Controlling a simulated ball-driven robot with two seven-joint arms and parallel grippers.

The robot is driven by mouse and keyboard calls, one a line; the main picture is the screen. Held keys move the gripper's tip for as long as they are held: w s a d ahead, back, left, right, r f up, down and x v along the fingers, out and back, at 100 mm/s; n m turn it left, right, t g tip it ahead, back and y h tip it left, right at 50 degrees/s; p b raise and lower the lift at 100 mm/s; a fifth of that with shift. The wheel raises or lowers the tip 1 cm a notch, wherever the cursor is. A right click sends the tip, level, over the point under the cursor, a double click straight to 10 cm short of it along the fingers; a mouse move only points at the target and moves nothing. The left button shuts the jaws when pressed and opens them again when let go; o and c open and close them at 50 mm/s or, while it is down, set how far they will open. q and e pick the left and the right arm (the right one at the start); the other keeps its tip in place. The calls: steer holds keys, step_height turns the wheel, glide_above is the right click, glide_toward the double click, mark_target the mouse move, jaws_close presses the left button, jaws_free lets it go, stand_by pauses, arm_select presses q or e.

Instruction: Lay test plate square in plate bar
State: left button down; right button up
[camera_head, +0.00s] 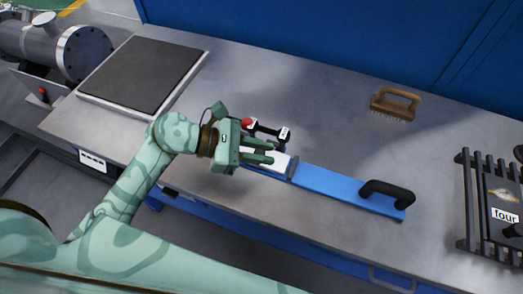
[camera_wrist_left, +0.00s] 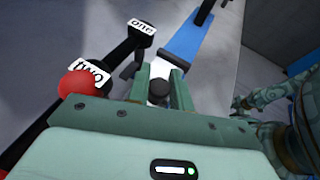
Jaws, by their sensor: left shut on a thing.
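My left gripper (camera_head: 268,152) is at the left end of a long blue bar (camera_head: 335,186), which lies on the steel bench and has a black handle at its right end. The gripper is shut on a pale plate, the test plate (camera_head: 279,167), at the bar's end. In the left wrist view a dark round knob (camera_wrist_left: 159,89) shows between the fingers, which hide part of the plate. I cannot tell whether the plate lies flat or square. A small part that looks like my right gripper (camera_wrist_left: 242,102) shows in the left wrist view; its jaws are unclear.
Black clamps labelled "one" (camera_wrist_left: 141,27) and "two" (camera_wrist_left: 94,74), one with a red ball (camera_wrist_left: 77,84), stand close beside the gripper. A brush (camera_head: 395,103) lies behind, a dark rack (camera_head: 487,205) at right, a dark-topped slab (camera_head: 141,74) at left. The bench behind the bar is mostly clear.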

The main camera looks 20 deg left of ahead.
arm_select(q)
steer(key=c, duration=1.3)
jaws_free()
steer(key=shift+f, duration=0.1)
steer(key=shift+o, duration=0.2)
steer(key=shift+r, duration=0.25)
steer(key=p+v, duration=0.1)
steer(key=v, duration=1.1)
steer(key=shift+f, duration=0.15)
